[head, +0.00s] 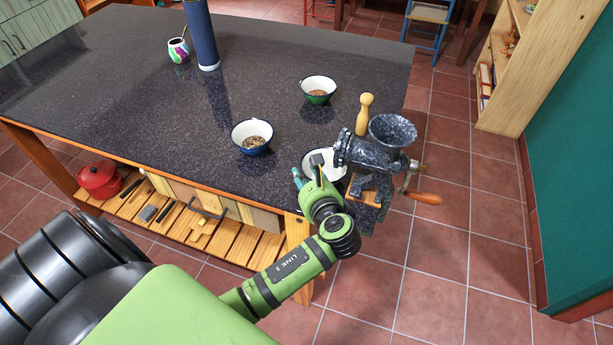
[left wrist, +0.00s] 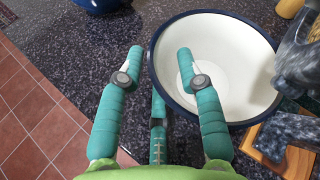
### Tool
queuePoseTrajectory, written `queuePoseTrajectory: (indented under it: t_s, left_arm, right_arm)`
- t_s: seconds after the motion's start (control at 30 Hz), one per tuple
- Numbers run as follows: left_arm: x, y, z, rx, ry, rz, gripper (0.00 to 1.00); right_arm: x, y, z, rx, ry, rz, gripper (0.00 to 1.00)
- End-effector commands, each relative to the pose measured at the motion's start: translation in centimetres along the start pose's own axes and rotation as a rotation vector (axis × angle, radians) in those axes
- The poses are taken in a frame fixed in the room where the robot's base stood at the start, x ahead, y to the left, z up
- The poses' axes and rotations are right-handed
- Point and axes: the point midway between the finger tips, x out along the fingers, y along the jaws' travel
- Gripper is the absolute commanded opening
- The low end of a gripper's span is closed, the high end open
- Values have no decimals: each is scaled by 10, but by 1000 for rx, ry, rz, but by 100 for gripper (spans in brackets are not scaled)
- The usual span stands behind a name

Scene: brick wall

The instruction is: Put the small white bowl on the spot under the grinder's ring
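The small white bowl (head: 336,169) with a dark blue rim sits at the table's near right corner, beside the grinder (head: 375,157). It also shows in the left wrist view (left wrist: 238,55), empty. The grinder's ring (head: 342,149) faces left, over or close to the bowl's right edge; I cannot tell exactly which. My left gripper (left wrist: 162,58) is open at the bowl's left side. One finger is over the inside of the bowl and the other is outside, with the rim between them. The spot under the ring is not clearly visible. My right gripper is not in view.
A blue bowl with grains (head: 253,137) and a green bowl (head: 318,90) stand further back. A wooden pestle-like piece (head: 364,114) stands behind the grinder. The grinder's crank handle (head: 424,198) sticks out right past the table edge. The table's left half is mostly clear.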

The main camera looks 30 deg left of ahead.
Motion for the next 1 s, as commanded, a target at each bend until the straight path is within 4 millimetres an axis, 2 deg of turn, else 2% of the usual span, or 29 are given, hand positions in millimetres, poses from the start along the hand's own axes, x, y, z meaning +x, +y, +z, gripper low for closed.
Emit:
queuePoseTrajectory:
  t_s: [0.17, 0.27, 0.5, 0.7, 0.83, 1.0]
  left_arm:
    - [-8, 0, 0, 0, 2, 0, 36]
    - [-24, -1, -1, -2, 4, -2, 36]
    - [-76, -1, -1, -2, 4, -1, 36]
    - [-108, -1, 0, -2, 3, -1, 36]
    - [-118, -1, 1, -2, 1, 1, 36]
    - [-121, -1, 2, -1, -1, 1, 36]
  right_arm:
    - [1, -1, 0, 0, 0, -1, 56]
    - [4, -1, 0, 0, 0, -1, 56]
    - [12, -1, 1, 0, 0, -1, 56]
    - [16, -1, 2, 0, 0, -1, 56]
    - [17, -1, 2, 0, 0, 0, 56]
    - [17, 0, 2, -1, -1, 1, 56]
